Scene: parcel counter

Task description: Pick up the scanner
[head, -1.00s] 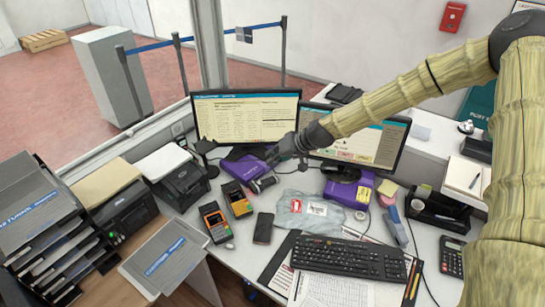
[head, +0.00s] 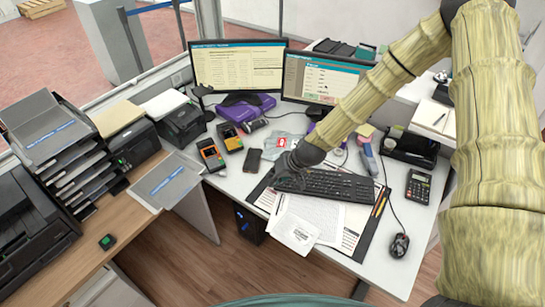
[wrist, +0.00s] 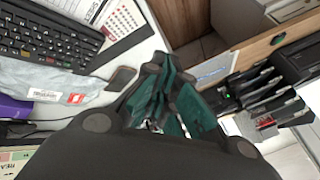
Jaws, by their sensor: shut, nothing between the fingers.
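I cannot tell for sure which device is the scanner. Two orange-and-black handheld devices, one nearer (head: 211,155) and one farther (head: 230,137), lie on the white desk (head: 232,182) left of centre. A small dark grey item (head: 255,125) lies just beyond them, by a purple package (head: 247,107). My gripper (head: 277,183) is shut and empty, over the left end of the black keyboard (head: 335,186), right of and nearer than these devices. In the wrist view my gripper (wrist: 165,72) shows its dark green fingers together.
Two monitors (head: 240,65) stand behind. Printers (head: 183,125) and a tray stack (head: 75,160) are on the left. A calculator (head: 419,187) and mouse (head: 399,245) are on the right.

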